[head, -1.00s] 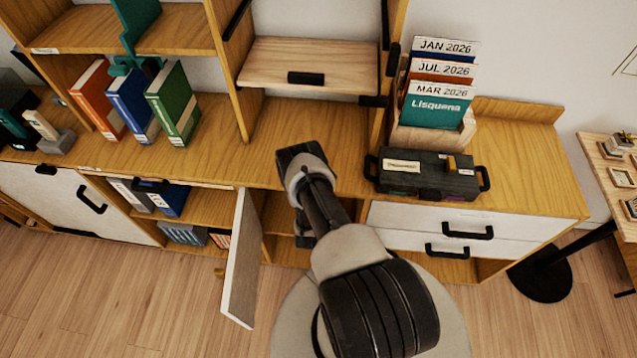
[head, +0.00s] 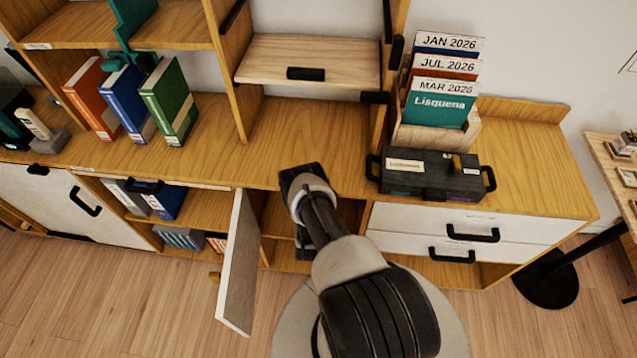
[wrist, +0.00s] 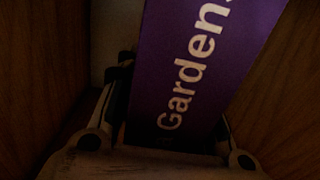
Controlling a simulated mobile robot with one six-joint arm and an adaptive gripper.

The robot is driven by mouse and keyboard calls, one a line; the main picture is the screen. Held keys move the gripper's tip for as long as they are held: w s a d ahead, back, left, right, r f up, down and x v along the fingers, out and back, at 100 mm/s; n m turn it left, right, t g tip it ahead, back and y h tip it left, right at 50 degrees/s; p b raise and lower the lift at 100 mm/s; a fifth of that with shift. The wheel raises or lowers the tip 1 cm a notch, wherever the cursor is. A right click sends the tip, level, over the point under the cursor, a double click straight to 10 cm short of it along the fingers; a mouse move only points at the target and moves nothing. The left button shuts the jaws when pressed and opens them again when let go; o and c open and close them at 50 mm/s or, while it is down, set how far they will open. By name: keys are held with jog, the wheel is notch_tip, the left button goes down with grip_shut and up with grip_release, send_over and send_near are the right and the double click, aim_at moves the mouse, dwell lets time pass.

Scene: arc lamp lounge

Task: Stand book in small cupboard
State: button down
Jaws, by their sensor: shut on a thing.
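The purple book (wrist: 195,65), with "Gardens" on its face, is between the fingers of my gripper (wrist: 175,125) in the wrist view. My gripper is shut on it. The book leans to the right in that picture, with dark wooden walls on both sides. The small cupboard (head: 279,215) is below the counter in the head view, with its white door (head: 238,270) swung open on the left. My arm reaches down into its opening and hides much of the inside. The book does not show in the head view. I cannot tell whether its lower edge touches the cupboard floor.
A dark toolbox-like case (head: 430,175) and a holder with dated folders (head: 436,105) stand on the counter to the right. Orange, blue and green binders (head: 170,105) stand at left. White drawers (head: 465,235) are right of the cupboard. The open door stands close beside my arm.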

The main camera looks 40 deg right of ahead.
jog(key=c, duration=1.1)
grip_release()
jog(key=p+v, duration=0.3)
jog(key=v, duration=0.9)
jog(key=shift+s+r, duration=0.1)
